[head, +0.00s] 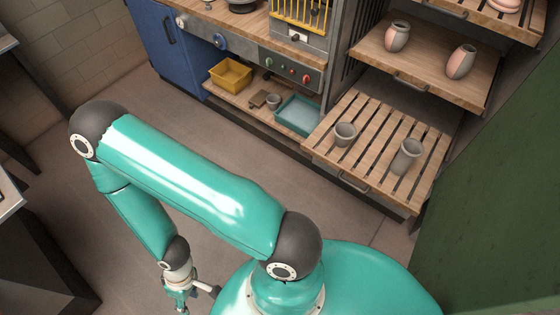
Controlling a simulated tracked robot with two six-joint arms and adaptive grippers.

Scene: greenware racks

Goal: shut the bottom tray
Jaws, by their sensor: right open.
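The bottom tray (372,165) is a slatted wooden tray pulled well out of the rack at the right. A small grey cup (344,134) and a taller grey pot (407,157) stand upright on it. Its dark bar handle (352,183) is on the front edge. My right gripper (181,302) hangs low over the floor at the bottom left, well apart from the tray. It is open, and nothing shows between its fingers. My left gripper is not in view.
Above, a middle tray (436,88) holds two pinkish vases, and a higher tray (478,14) is partly cut off. A low shelf holds a yellow basket (231,74) and a teal basin (298,117). A green panel (500,190) stands at right. The floor before the bench is clear.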

